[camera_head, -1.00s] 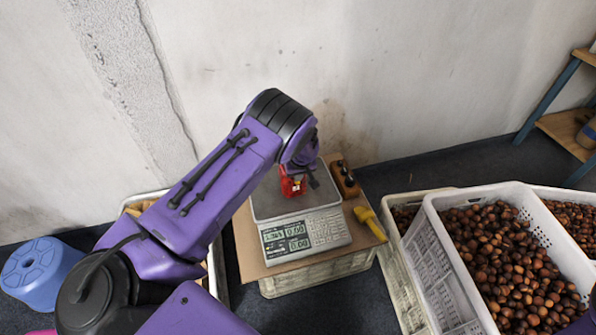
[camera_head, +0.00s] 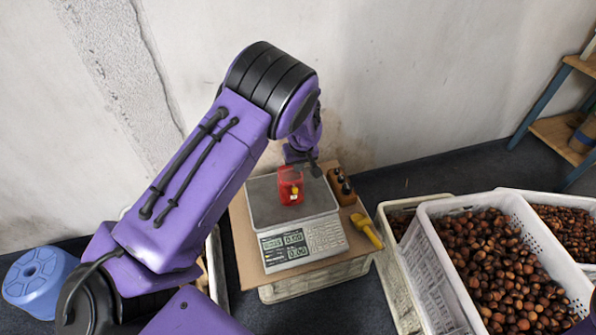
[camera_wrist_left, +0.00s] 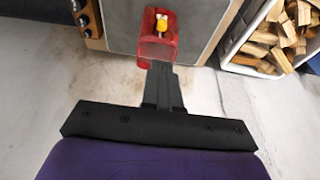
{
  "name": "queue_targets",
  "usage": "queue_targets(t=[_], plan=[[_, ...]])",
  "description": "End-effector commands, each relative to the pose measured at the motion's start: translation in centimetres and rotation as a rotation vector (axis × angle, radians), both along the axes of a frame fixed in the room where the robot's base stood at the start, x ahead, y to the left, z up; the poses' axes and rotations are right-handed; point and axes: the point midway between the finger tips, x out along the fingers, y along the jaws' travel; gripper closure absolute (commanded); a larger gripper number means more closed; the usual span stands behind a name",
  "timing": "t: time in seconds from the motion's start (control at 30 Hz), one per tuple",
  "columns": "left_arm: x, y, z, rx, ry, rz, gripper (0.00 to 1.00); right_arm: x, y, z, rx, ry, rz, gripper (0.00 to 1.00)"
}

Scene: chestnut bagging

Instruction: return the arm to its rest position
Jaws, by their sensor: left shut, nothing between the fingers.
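My left arm comes in from the left in the head view, and its gripper (camera_head: 303,162) is above the back of the scale. In the left wrist view the gripper (camera_wrist_left: 161,68) shows as shut dark fingers with nothing between them. A red translucent container (camera_head: 290,186) with a small yellow item in it stands on the metal pan of the scale (camera_head: 262,205). It also shows in the left wrist view (camera_wrist_left: 158,40), just beyond the fingertips. The scale's display is lit. My right gripper is not in view.
A yellow-handled tool (camera_head: 367,231) and a dark-knobbed wooden block (camera_head: 341,186) lie beside the scale. White crates (camera_head: 437,262) of chestnuts stand at right. A blue stool (camera_head: 38,277) is at left. The wall (camera_head: 400,80) is close behind. Wood pieces (camera_wrist_left: 290,25) fill a crate.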

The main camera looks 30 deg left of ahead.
Motion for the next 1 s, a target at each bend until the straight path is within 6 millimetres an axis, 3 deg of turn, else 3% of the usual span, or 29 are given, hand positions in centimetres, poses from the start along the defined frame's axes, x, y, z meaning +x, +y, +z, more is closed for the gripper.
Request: queue_targets(t=[0.27, 0.37, 0.43, 0.5, 0.57, 0.67, 0.73, 0.8, 0.9, 1.0], plan=[[-0.1, -0.1, 0.4, 0.002, 0.001, -0.012, 1.00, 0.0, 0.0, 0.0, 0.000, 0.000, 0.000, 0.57], [1.6, 0.1, 0.8, 0.028, -0.086, -0.065, 1.00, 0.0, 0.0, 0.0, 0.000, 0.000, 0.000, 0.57], [1.9, 0.5, 0.3, 0.066, -0.175, -0.114, 1.00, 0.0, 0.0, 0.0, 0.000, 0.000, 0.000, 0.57], [0.6, 0.7, -1.5, 0.109, -0.254, -0.163, 1.00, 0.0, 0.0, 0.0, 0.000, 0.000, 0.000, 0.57], [-2.2, 0.6, -3.8, 0.145, -0.294, -0.201, 1.00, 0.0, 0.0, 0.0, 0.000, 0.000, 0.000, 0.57], [-9.2, 0.0, -8.0, 0.198, -0.312, -0.251, 1.00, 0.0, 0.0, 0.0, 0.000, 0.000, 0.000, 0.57], [-15.2, -0.8, -10.1, 0.222, -0.294, -0.277, 1.00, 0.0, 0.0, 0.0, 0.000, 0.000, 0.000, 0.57], [-21.1, -1.8, -11.4, 0.226, -0.253, -0.288, 1.00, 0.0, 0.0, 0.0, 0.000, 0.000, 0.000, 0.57], [-28.3, -3.1, -12.4, 0.201, -0.171, -0.287, 1.00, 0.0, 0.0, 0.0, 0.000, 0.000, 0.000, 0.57], [-33.2, -4.3, -13.0, 0.154, -0.078, -0.282, 1.00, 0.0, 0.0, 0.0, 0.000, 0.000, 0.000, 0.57]])
